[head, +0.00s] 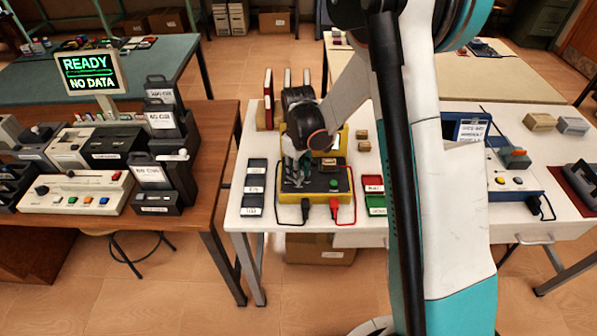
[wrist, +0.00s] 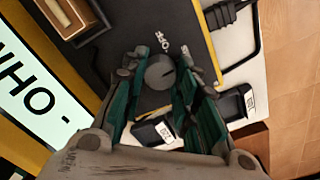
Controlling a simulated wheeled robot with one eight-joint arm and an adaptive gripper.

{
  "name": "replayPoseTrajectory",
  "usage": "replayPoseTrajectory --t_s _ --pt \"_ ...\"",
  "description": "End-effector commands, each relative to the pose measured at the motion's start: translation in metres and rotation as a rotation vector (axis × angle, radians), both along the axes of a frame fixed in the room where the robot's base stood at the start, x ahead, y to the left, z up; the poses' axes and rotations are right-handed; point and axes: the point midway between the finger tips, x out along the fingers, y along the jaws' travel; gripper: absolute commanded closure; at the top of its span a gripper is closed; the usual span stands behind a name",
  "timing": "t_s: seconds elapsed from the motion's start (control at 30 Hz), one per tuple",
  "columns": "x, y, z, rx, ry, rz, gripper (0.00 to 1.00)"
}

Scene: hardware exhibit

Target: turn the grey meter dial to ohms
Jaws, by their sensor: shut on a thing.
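The meter is a yellow and black box (head: 318,192) on the white table. Its black top face (wrist: 135,28) fills the upper middle of the wrist view. The grey meter dial (wrist: 160,73) is round, with white lettering beside it, too small to read surely. My gripper (wrist: 158,64) is shut on the dial, with one green-and-dark finger on each side. In the head view my gripper (head: 296,166) is low over the meter's left part and hides the dial. The meter's screen (wrist: 35,95), upside down in the wrist view, shows a dash and OHM.
A black lead (head: 305,210) and a red lead (head: 336,212) come out of the meter's front. Several labelled dark blocks (head: 254,188) lie left of it, and red and green ones (head: 374,186) lie right. A blue device (head: 510,180) stands farther right.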

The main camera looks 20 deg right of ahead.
Motion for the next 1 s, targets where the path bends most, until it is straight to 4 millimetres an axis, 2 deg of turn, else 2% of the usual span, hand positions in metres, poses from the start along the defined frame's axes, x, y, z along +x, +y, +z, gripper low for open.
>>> replayPoseTrajectory --t_s 0.3,0.73,0.77,0.83,1.0 --pt "-0.0001 -0.0001 -0.0002 0.000 0.000 -0.084 0.96" --pt "0.0000 0.0000 0.0000 0.000 0.000 -0.092 0.96" --pt "0.0000 0.0000 0.0000 0.000 0.000 -0.092 0.66" --pt "0.0000 0.0000 0.0000 0.000 0.000 -0.092 0.51" --pt "0.0000 0.0000 0.0000 0.000 0.000 -0.091 0.51"
